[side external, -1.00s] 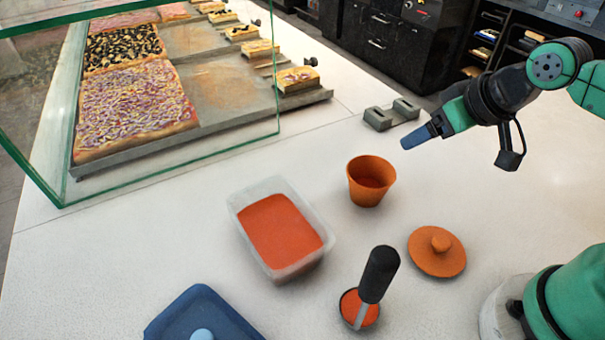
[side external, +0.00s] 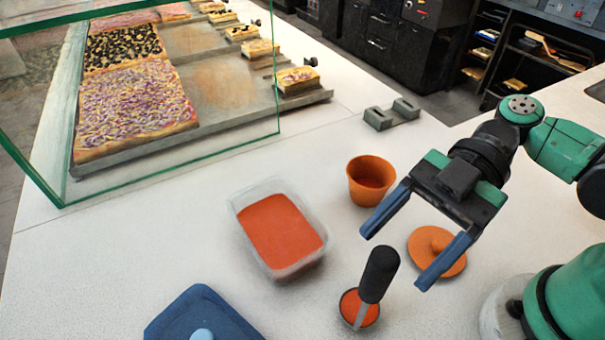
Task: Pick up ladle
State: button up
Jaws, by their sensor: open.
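The ladle (side external: 379,275) has a thick black handle that stands up at a slight tilt, and a metal shaft leading down to a round bowl with orange-red sauce in it. It stands on the white counter at the lower middle. My gripper (side external: 396,257) is open and empty, with its two blue fingers spread wide and pointing down and left. It is above and to the right of the ladle handle in the picture. I cannot tell its exact height. One finger partly covers the orange lid.
A clear tub (side external: 325,243) of red sauce stands left of the ladle. An orange pot (side external: 370,178) stands behind, and its orange lid (side external: 447,262) lies to the right. A blue lid (side external: 190,312) is at the front left. A glass case (side external: 240,148) with pizzas is behind left.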

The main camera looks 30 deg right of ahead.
aim_at(383, 268)
jog(key=shift+x, duration=1.6)
grip_shut()
